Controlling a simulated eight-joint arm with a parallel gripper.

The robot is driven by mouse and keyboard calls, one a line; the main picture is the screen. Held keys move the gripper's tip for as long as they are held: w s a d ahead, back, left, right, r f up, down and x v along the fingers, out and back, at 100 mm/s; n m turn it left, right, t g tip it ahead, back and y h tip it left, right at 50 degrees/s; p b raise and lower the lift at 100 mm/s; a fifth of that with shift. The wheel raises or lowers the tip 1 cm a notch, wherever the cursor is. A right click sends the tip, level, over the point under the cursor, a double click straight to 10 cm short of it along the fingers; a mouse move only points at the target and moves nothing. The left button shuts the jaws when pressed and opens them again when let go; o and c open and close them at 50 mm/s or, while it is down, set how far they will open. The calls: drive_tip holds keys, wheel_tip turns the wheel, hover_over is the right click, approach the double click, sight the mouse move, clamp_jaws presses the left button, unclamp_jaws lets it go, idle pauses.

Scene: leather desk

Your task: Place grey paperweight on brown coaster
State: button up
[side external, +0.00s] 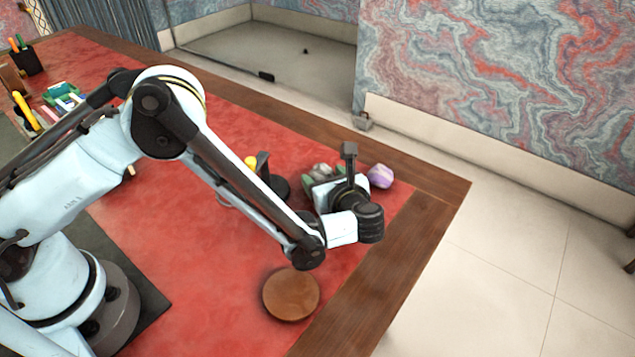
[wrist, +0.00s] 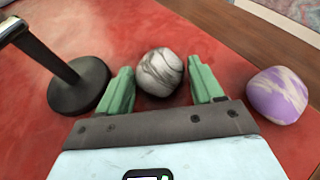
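The grey marbled paperweight (wrist: 160,72) is a rounded stone on the red leather desk. In the wrist view it sits between the two green fingers of my gripper (wrist: 166,88), which are spread apart with a visible gap on each side of it. In the side external view my gripper (side external: 318,177) is at the desk's far right part, and the paperweight is hard to make out there. The brown coaster (side external: 291,295) is a round disc lying bare on the desk near the front edge, well away from my gripper.
A purple and white stone (wrist: 277,95) lies right of my gripper and also shows in the side external view (side external: 380,176). A black round base with a post (wrist: 79,86) stands to the left. A pen cup (side external: 27,61) stands far left. The leather around the coaster is clear.

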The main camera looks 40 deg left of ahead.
drive_tip(key=shift+o, duration=1.2)
drive_tip(key=shift+s+d+r, duration=0.1)
drive_tip(key=shift+d+r, duration=0.1)
drive_tip(key=shift+r, duration=0.05)
drive_tip(key=v, duration=1.1)
drive_tip(key=shift+s+d+r, duration=0.1)
drive_tip(key=shift+s+d, duration=0.05)
drive_tip(key=shift+d, duration=0.05)
drive_tip(key=c, duration=0.3)
drive_tip(key=shift+c, duration=0.2)
